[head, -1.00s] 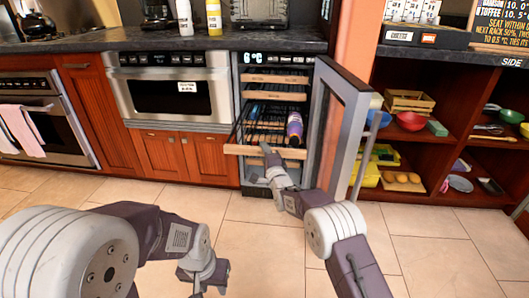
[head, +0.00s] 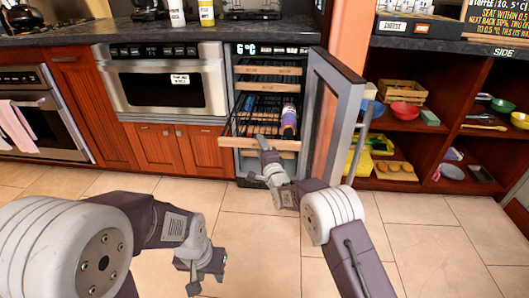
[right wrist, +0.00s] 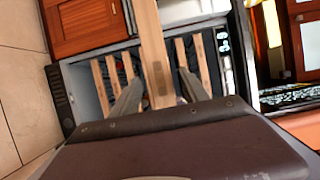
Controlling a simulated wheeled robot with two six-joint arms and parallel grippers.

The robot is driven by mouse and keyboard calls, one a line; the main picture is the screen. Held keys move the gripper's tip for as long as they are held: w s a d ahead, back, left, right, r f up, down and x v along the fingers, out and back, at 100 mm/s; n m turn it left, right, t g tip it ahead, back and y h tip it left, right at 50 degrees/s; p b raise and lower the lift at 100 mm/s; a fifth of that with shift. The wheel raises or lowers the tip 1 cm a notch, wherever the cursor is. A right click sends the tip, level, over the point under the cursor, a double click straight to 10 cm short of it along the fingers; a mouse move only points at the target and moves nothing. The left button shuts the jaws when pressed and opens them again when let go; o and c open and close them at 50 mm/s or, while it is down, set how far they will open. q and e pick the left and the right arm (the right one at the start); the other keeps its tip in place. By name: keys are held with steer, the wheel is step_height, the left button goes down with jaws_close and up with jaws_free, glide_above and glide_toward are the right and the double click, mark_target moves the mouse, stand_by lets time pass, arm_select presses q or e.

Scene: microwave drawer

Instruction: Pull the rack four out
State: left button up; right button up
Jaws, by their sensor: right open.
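The wine cooler (head: 238,160) stands open, its glass door swung to the right. I cannot tell which number this rack has. My right gripper (head: 264,143) is at this wooden front. In the right wrist view, the wooden front (right wrist: 150,45) lies between the two open fingers (right wrist: 160,92); contact is unclear. My left gripper (head: 207,280) hangs low over the floor, away from the cooler; its jaw gap is unclear.
Two more wooden rack fronts (head: 268,70) sit inside the cooler above. The open door (head: 335,115) stands close to the right of my right arm. A microwave (head: 165,85) is to the left. The tiled floor (head: 255,235) in front is clear.

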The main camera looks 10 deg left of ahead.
arm_select(q)
step_height(320, 180, down, 4)
steer(key=b, duration=0.4)
steer(key=shift+b, duration=0.4)
arm_select(e)
steer(key=v, duration=0.6)
steer(key=shift+s, duration=0.3)
steer(key=shift+d, duration=0.15)
